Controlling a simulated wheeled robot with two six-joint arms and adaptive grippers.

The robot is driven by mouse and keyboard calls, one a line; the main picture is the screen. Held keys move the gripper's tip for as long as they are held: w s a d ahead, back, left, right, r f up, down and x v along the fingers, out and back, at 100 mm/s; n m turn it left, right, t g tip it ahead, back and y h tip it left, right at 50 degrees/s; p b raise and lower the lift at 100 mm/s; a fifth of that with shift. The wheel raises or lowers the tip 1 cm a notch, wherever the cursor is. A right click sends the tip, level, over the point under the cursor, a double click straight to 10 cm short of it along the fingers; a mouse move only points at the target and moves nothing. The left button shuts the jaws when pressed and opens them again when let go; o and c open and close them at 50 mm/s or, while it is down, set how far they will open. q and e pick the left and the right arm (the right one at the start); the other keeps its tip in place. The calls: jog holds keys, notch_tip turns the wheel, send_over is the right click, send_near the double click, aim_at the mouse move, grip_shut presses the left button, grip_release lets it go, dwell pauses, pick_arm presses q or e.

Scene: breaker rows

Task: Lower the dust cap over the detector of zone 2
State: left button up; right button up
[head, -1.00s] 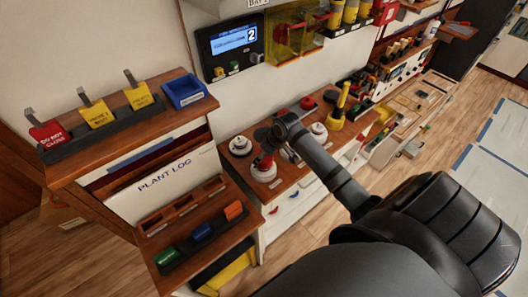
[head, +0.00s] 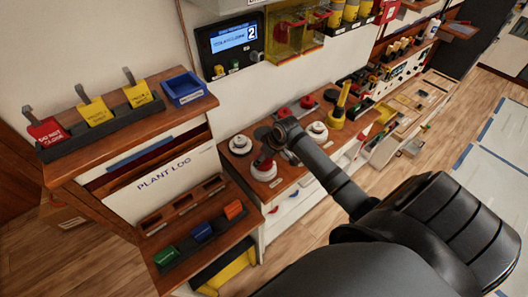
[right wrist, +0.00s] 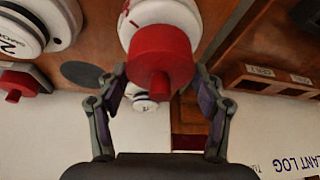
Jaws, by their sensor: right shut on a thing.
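My right gripper (right wrist: 161,92) is shut on the red dust cap (right wrist: 160,60), whose round knob points toward the camera. The cap shows right over a white detector (right wrist: 160,12); I cannot tell whether they touch, and that detector's label is unreadable. A white detector marked 2 (right wrist: 15,32) stands apart, at the upper left in the right wrist view. In the head view the red cap (head: 263,163) shows just above a near white detector (head: 264,175). Other white detectors stand at the left (head: 240,145) and right (head: 317,132). My left gripper is not in view.
Another red cap (right wrist: 18,80) stands left in the right wrist view. A dark disc (right wrist: 82,73) lies beside the detectors. The wall panel (head: 230,45) shows a 2. The Plant Log shelf (head: 165,175) stands left, and a yellow-handled tool (head: 341,97) stands behind right.

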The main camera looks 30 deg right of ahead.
jog(key=shift+f, duration=0.45)
jog(key=o, duration=1)
jog(key=v, duration=1.2)
